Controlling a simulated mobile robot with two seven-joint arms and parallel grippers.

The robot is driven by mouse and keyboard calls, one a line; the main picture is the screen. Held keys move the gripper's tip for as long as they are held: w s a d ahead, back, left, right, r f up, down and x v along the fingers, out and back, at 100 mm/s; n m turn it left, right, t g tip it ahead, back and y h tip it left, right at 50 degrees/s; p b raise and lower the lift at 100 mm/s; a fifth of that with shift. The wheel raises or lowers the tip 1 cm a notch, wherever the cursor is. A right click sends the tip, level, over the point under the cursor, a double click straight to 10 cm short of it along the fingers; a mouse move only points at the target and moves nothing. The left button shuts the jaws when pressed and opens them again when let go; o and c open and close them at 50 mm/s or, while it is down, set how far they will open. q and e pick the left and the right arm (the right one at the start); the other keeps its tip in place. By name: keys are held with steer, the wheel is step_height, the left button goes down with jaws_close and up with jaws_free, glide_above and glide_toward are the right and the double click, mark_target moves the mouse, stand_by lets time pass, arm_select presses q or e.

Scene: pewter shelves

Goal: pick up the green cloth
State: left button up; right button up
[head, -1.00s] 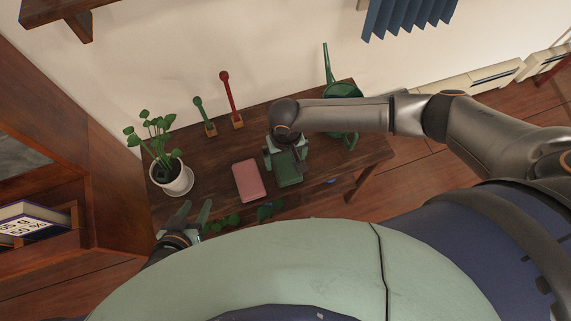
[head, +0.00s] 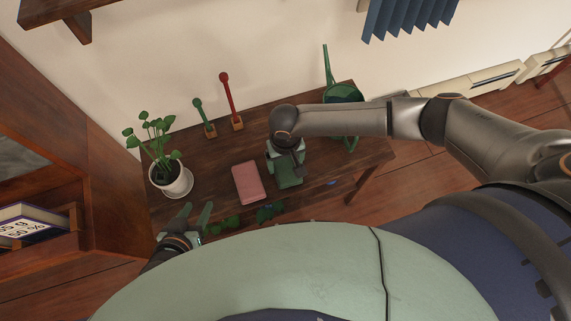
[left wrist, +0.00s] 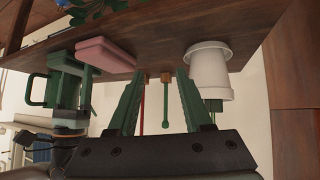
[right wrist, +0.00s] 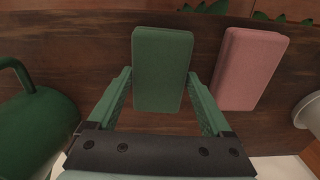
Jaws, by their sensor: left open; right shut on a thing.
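The green cloth (head: 289,172) is a folded, thick rectangle at the front of the dark wooden table. My right gripper (head: 287,160) is over its back part, seen from above, and the arm hides some of it. In the right wrist view the green cloth (right wrist: 163,68) fills the space between the two fingers, which are shut on its sides. It appears to be at table level; whether it is lifted I cannot tell. My left gripper (head: 197,209) is open and empty by the table's front left edge; its spread fingers also show in the left wrist view (left wrist: 160,75).
A folded pink cloth (head: 249,182) lies just left of the green one. A potted plant (head: 172,180) stands at the table's left end, and a green watering can (head: 343,96) at the back right. Red (head: 229,98) and green (head: 202,113) upright tools stand at the back.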

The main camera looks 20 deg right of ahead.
mark_target(285, 164)
arm_select(q)
steer(key=shift+r, duration=0.2)
arm_select(e)
steer(key=shift+r, duration=0.55)
step_height(285, 164, up, 3)
steer(key=shift+f+p, duration=0.2)
steer(key=shift+p, duration=0.55)
steer(key=s+d+r, duration=0.1)
steer(key=s+r+p, duration=0.1)
steer(key=r, duration=0.1)
steer(key=s+d+r+p, duration=0.1)
steer(key=shift+s+d+r, duration=0.15)
steer(key=shift+d+r, duration=0.2)
steer(key=shift+r, duration=0.05)
arm_select(q)
steer(key=shift+n+y, duration=0.3)
steer(key=shift+y, duration=0.1)
steer(key=a+r+p, duration=0.1)
steer(key=s+a+r+p, duration=0.1)
steer(key=shift+s+a+r, duration=0.1)
steer(key=shift+a+r, duration=0.2)
steer(key=shift+a, duration=0.1)
arm_select(e)
steer(key=s+d+r, duration=0.4)
steer(key=s+d, duration=0.2)
steer(key=s, duration=0.1)
steer(key=shift+s+r, duration=0.25)
steer(key=shift+s, duration=0.1)
